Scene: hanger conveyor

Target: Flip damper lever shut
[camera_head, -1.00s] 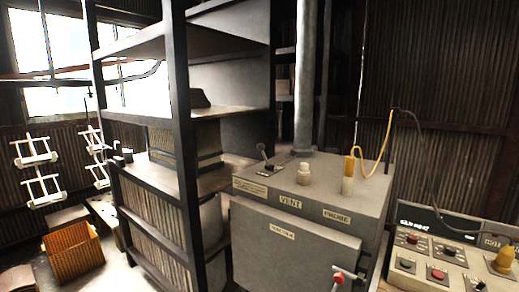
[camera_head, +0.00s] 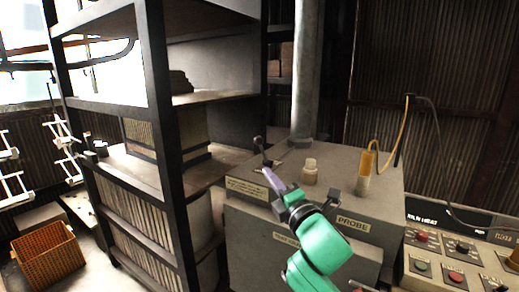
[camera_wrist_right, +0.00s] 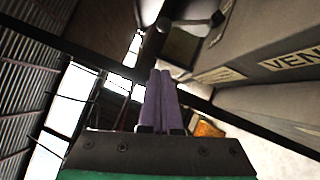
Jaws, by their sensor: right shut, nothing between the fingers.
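The damper lever (camera_head: 260,147) stands on the back left of the grey cabinet's top, beside the grey pipe. It has a dark knob and leans up and to the left from its small base plate. My right gripper (camera_head: 268,175) has its purple fingers close in front of the lever; I cannot tell whether they touch. In the right wrist view the fingers (camera_wrist_right: 161,75) are together with nothing between them. A dark knobbed part, likely the lever (camera_wrist_right: 200,20), lies beyond the fingertips there. My left gripper is not in view.
The grey cabinet (camera_head: 235,240) carries a pale knob (camera_head: 310,172) and a yellow-topped probe (camera_head: 364,175) with a cable. A dark shelf rack (camera_head: 165,120) stands close on the left. A control panel (camera_head: 450,250) is at the right. An orange crate (camera_head: 50,255) sits on the floor.

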